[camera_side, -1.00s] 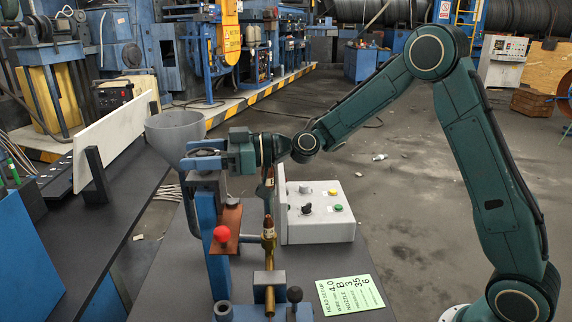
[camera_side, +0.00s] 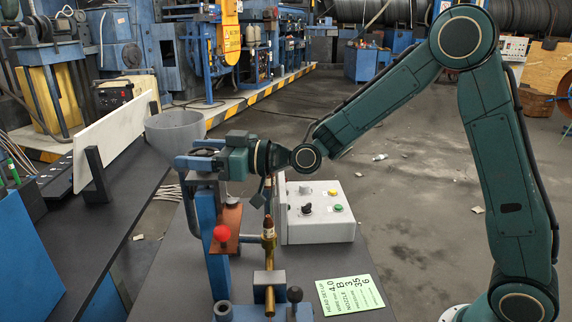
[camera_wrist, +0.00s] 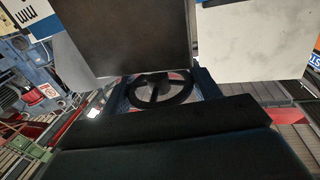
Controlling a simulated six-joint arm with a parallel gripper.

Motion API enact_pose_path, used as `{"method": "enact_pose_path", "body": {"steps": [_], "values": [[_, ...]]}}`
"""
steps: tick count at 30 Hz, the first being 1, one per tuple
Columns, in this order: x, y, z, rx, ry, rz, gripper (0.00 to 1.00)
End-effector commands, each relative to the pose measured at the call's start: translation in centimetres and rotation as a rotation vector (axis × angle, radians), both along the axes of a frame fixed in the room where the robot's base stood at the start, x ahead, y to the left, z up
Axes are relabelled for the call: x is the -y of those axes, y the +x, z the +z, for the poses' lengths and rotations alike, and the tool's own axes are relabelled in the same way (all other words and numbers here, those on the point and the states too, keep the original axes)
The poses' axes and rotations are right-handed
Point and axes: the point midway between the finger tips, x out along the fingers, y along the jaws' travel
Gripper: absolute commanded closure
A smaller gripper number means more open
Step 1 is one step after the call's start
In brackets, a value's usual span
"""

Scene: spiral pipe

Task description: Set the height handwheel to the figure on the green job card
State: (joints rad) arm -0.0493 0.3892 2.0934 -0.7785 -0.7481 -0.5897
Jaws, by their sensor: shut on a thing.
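My gripper (camera_side: 203,155) is at the top of the blue column (camera_side: 215,245), with its fingers around the dark handwheel (camera_side: 206,151). In the wrist view the black spoked handwheel (camera_wrist: 161,91) lies between the two blue fingers of my gripper (camera_wrist: 163,92), which are shut on it. Any scale or mark on the wheel is too small to read. The green job card (camera_side: 349,294) lies flat on the bench at the front right, its print sideways. I make out "HEAD SET-UP", "4.0", "B" and "35"; the row labels are hard to read.
A red ball knob (camera_side: 221,233) and an upright brass nozzle piece (camera_side: 268,240) stand close to the column. A grey control box (camera_side: 318,212) is to the right. A grey funnel (camera_side: 174,128) is behind my gripper. Bare bench lies around the card.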

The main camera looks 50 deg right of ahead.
Motion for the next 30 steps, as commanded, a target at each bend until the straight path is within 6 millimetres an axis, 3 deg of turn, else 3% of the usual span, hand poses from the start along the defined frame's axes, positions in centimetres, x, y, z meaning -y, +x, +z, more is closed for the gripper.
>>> {"method": "enact_pose_path", "body": {"steps": [30], "values": [[0.02, -0.09, -0.75, -0.017, -0.008, -0.287, 0.62]]}}
